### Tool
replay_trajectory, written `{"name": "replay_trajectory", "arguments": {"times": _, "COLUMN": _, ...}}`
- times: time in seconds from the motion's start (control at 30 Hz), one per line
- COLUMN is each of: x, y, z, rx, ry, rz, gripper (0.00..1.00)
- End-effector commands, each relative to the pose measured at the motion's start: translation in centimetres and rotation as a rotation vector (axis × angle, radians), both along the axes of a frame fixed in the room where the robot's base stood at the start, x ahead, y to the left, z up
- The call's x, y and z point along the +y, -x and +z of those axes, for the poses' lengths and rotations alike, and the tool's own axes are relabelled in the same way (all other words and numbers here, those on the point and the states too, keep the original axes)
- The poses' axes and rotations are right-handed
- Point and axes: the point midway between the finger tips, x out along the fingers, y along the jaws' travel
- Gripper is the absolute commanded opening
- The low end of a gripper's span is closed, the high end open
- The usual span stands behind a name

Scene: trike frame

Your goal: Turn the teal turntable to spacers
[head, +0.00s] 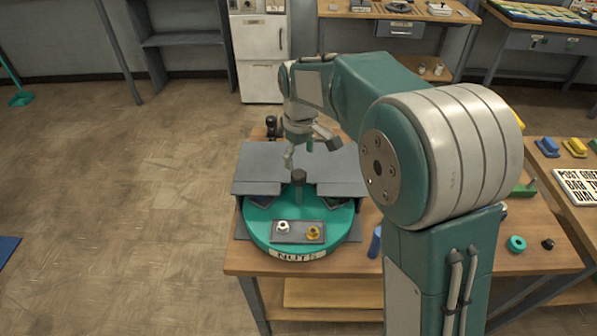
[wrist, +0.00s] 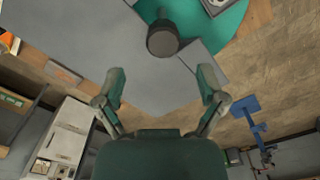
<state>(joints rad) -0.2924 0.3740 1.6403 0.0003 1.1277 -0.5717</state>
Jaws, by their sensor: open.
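The teal turntable (head: 258,240) sits on the wooden workbench, partly under a grey cover. Its front label reads "NUTS". A grey tray (head: 298,232) on its open front part holds a silver nut (head: 283,227) and a yellow nut (head: 313,233). A dark upright knob (head: 298,177) stands at the middle; it also shows in the wrist view (wrist: 162,40), beyond my fingers. My gripper (head: 308,150) hangs over the grey cover, behind the knob. In the wrist view its two fingers (wrist: 164,88) are spread apart with nothing between them. No spacers label is visible.
The grey cover (head: 260,165) spans the turntable's rear. A blue object (head: 375,243) stands just right of the turntable. A teal ring (head: 516,244) and a small black part (head: 547,244) lie farther right. My arm hides part of the bench.

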Motion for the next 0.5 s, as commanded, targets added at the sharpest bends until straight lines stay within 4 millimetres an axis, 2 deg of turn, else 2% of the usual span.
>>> {"name": "replay_trajectory", "arguments": {"times": 0.03, "x": 0.1, "y": 0.1, "z": -1.1, "rx": 0.005, "ry": 0.003, "rz": 0.001, "gripper": 0.9}}
{"name": "replay_trajectory", "arguments": {"times": 0.2, "x": 0.1, "y": 0.1, "z": -4.0, "rx": 0.003, "ry": 0.002, "rz": 0.0, "gripper": 0.9}}
{"name": "replay_trajectory", "arguments": {"times": 0.33, "x": 0.1, "y": 0.1, "z": -5.5, "rx": 0.001, "ry": 0.001, "rz": 0.0, "gripper": 0.9}}
{"name": "replay_trajectory", "arguments": {"times": 0.5, "x": -0.1, "y": 0.0, "z": -6.2, "rx": 0.0, "ry": -0.001, "rz": 0.0, "gripper": 0.9}}
